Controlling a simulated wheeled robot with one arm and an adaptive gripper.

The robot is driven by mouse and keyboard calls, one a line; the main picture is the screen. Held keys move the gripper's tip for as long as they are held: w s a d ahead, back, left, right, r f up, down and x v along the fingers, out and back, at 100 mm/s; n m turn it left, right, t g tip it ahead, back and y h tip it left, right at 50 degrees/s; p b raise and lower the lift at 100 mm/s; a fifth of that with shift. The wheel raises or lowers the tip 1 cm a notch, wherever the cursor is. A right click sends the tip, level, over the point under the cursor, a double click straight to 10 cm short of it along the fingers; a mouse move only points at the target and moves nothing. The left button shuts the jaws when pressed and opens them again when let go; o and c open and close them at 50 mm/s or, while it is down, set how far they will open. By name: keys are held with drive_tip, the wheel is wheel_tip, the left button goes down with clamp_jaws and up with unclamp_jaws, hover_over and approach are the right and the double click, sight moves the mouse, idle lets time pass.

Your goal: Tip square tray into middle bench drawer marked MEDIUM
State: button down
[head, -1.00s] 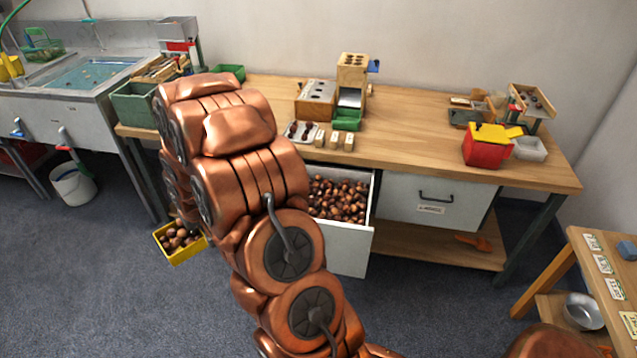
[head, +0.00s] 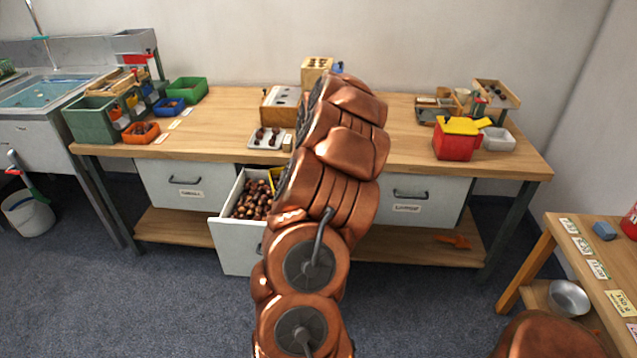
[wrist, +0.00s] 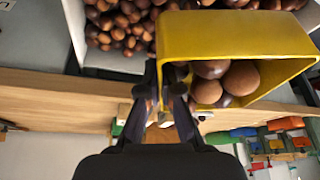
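The square tray is yellow, and my gripper (wrist: 162,90) is shut on its wall in the wrist view. The tray (wrist: 235,38) is tilted there, with several chestnuts (wrist: 225,80) inside its open side. The middle bench drawer (head: 236,247) stands pulled out, with many chestnuts (head: 250,200) in it. In the head view a sliver of the tray (head: 276,174) shows at the drawer's back right. My arm hides the rest of the tray, the gripper and the drawer's right side. I cannot read a MEDIUM mark on the drawer.
Closed drawers stand left (head: 184,188) and right (head: 411,200) of the open one under the wooden bench top (head: 220,122). A pale tray with dark pieces (head: 268,139) and a wooden block (head: 280,105) stand on the bench above the drawer.

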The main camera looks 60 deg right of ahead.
sight(277, 173)
drive_tip(key=s+d, duration=0.1)
drive_tip(key=s+b, duration=0.1)
drive_tip(key=s, duration=0.1)
drive_tip(key=shift+d+f+g, duration=0.1)
drive_tip(key=shift+d+g, duration=0.2)
drive_tip(key=shift+d, duration=0.1)
drive_tip(key=shift+g+h+b, duration=0.3)
drive_tip(key=shift+b, duration=0.45)
